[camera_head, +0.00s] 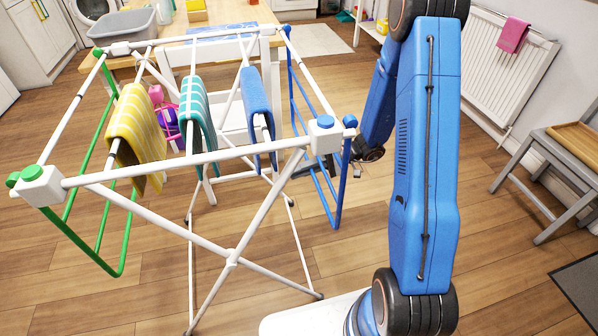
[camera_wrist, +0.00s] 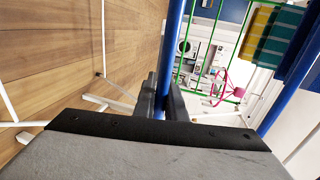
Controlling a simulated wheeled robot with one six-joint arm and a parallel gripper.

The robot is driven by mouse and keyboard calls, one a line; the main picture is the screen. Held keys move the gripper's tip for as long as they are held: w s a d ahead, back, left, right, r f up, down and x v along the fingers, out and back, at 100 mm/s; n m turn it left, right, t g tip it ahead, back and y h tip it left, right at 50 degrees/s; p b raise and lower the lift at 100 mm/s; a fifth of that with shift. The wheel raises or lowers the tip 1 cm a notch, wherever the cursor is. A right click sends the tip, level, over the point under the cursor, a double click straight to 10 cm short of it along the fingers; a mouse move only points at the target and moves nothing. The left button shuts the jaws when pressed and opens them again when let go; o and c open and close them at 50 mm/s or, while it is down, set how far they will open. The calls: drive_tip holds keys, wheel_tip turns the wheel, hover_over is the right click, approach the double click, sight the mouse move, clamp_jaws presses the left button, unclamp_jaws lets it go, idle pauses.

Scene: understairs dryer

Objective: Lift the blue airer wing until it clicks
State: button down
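The blue airer wing (camera_head: 339,205) hangs down from the right side of the white clothes airer (camera_head: 232,257), below its blue-capped corner joint (camera_head: 324,134). My gripper (camera_wrist: 163,97) is at the wing's outer bar. In the wrist view a blue bar (camera_wrist: 173,45) runs between the two dark fingers, which look closed against it. In the head view the gripper is small and partly hidden by the wing and my arm. The green wing (camera_head: 100,235) hangs down on the left side.
Yellow striped (camera_head: 137,130), teal (camera_head: 196,110) and blue (camera_head: 258,115) cloths hang on the airer. A wooden table (camera_head: 262,15) stands behind it. A radiator (camera_head: 510,65) and a chair (camera_head: 560,145) are at the right.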

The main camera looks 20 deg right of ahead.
drive_tip(key=d+r+h, duration=0.4)
drive_tip(key=d+r, duration=0.1)
drive_tip(key=d, duration=0.9)
drive_tip(key=d+r+h, duration=0.4)
drive_tip(key=d+h, duration=0.1)
drive_tip(key=d, duration=0.8)
drive_tip(key=d+r+h, duration=0.3)
drive_tip(key=d+r, duration=0.1)
drive_tip(key=r, duration=0.5)
drive_tip(key=d+r+h, duration=0.3)
drive_tip(key=d+r, duration=0.2)
drive_tip(key=r, duration=0.4)
drive_tip(key=d+r+h, duration=0.3)
drive_tip(key=d+r, duration=0.1)
drive_tip(key=r, duration=0.5)
drive_tip(key=shift+d+r, duration=0.25)
drive_tip(key=shift+r, duration=0.15)
